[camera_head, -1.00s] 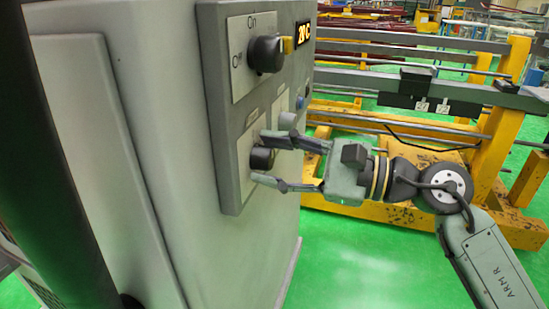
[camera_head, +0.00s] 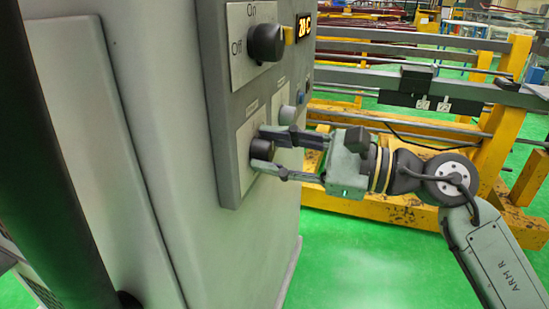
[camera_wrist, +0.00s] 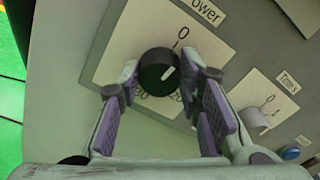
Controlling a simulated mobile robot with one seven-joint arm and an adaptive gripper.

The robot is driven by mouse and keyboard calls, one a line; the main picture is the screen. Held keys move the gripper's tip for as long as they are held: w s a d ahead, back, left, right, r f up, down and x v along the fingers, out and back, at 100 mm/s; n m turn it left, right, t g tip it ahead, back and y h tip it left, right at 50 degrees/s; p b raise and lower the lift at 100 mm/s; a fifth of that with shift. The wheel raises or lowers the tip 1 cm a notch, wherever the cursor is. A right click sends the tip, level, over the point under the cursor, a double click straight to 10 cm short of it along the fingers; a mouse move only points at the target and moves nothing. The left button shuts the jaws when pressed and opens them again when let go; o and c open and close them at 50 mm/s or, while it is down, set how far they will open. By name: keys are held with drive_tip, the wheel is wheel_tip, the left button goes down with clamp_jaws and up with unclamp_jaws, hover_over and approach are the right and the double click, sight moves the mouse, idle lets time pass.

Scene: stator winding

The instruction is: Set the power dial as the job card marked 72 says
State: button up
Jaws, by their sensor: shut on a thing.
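The power dial is a round black knob (camera_wrist: 158,72) with a light pointer mark, on a white plate (camera_wrist: 112,68) labelled "Power" in the wrist view. A "0" shows above the knob; other scale numbers are partly hidden by my fingers. In the head view the knob (camera_head: 262,149) is low on the panel. My gripper (camera_head: 262,147) reaches in from the right, its fingers shut on the knob's sides; it also shows in the wrist view (camera_wrist: 157,88). The pointer mark slants toward the upper right, below the "0".
A second grey knob (camera_wrist: 256,118) with a "Timer"-like label sits beside the dial, close to my finger, with a blue button (camera_wrist: 290,153) beyond. Above are a black On/Off switch (camera_head: 266,44) and a lit display (camera_head: 304,27). Yellow racks (camera_head: 490,120) stand behind my arm.

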drive_tip(key=m+b, duration=0.2)
drive_tip(key=b, duration=0.1)
drive_tip(key=shift+f, duration=0.3)
drive_tip(key=m+b, duration=0.2)
drive_tip(key=m, duration=0.1)
drive_tip(key=m+b, duration=0.1)
drive_tip(key=m, duration=0.1)
drive_tip(key=m+b, duration=0.2)
drive_tip(key=m, duration=0.1)
drive_tip(key=shift+r+m, duration=0.2)
drive_tip(key=shift+m, duration=0.1)
drive_tip(key=m+b, duration=0.1)
drive_tip(key=m, duration=1)
drive_tip(key=shift+m, duration=0.4)
drive_tip(key=o, duration=1.1)
drive_tip(key=shift+o, duration=0.2)
